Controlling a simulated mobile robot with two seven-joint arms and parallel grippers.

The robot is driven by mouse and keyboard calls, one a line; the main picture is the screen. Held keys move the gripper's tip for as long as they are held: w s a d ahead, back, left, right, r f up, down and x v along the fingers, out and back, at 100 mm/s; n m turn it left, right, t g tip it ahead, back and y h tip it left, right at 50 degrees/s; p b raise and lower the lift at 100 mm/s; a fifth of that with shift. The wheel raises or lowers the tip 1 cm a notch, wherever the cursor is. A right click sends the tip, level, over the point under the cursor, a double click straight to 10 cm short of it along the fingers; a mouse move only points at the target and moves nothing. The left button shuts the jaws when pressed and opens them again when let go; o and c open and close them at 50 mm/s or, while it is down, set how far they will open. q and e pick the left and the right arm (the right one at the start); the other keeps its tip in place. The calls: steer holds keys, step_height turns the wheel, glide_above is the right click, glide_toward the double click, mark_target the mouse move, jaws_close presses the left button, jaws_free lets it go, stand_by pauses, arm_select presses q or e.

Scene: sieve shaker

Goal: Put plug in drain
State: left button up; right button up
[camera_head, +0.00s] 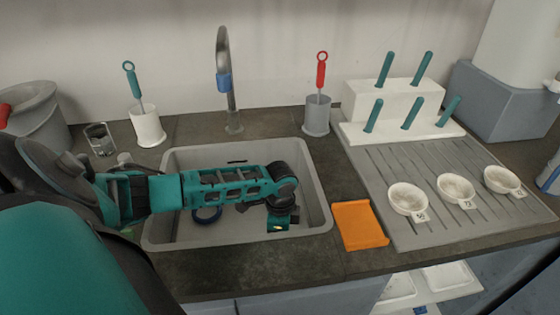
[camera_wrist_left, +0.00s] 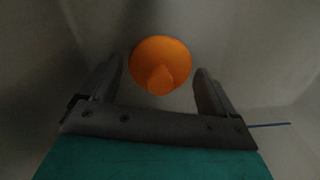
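The orange round plug (camera_wrist_left: 160,62) with a small knob shows in the left wrist view, against the grey sink surface. My left gripper (camera_wrist_left: 158,68) is open, with one finger on each side of the plug and a gap to both. In the head view my left arm reaches across the sink (camera_head: 322,200), and its gripper (camera_head: 279,224) points down inside the basin near the right side. The plug is hidden there by my arm. The drain is not visible in either view, and I cannot tell what lies under the plug. My right gripper is not in view.
A tap (camera_head: 231,110) stands behind the sink. Brush holders (camera_head: 147,128) (camera_head: 316,118) stand behind.

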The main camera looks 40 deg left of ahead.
arm_select(q)
steer(key=shift+o, duration=0.8)
step_height(320, 180, up, 12)
steer(key=p, duration=0.3)
steer(key=shift+r, duration=0.15)
